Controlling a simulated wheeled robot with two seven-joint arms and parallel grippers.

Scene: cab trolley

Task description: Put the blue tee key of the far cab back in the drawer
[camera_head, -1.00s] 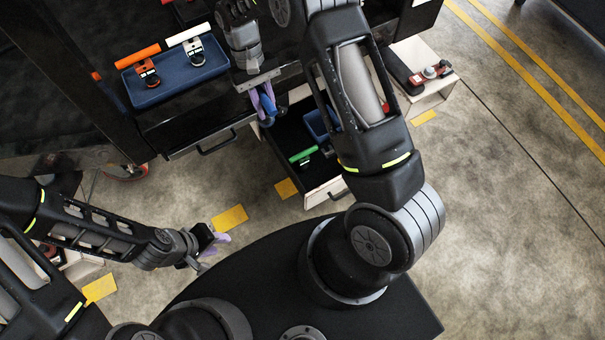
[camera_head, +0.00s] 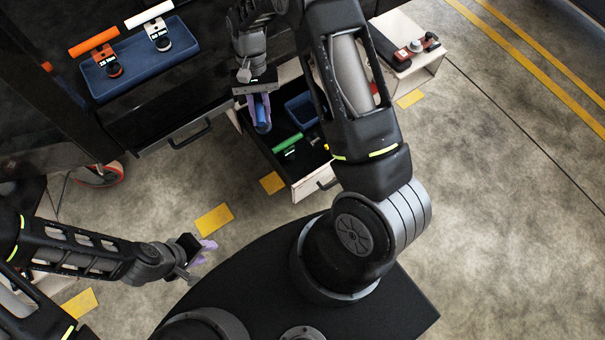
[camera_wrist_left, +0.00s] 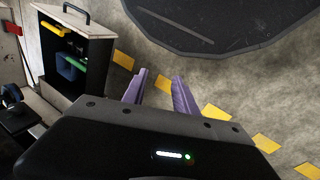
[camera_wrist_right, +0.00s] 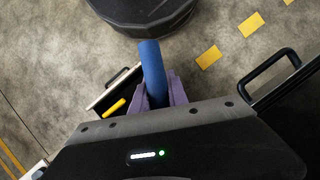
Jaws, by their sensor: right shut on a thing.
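My right gripper (camera_head: 260,112) is shut on the blue tee key (camera_head: 263,122). In the right wrist view the key's blue handle (camera_wrist_right: 152,65) sticks out between the purple fingers (camera_wrist_right: 160,92); its lower end is hidden. The key hangs at the left rear side of the open drawer (camera_head: 308,184); I cannot tell its height. The drawer holds a green-handled tool (camera_head: 287,142), a blue bin (camera_head: 298,110) and something yellow. My left gripper (camera_head: 203,250) is away over the floor, and in the left wrist view its fingers (camera_wrist_left: 158,90) stand apart and empty.
A blue tray (camera_head: 128,80) on the dark cabinet top holds an orange key (camera_head: 93,42) and a white key (camera_head: 149,14). A shut drawer's handle (camera_head: 190,134) is left of the open drawer. A pale box (camera_head: 425,62) with a red device stands right.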

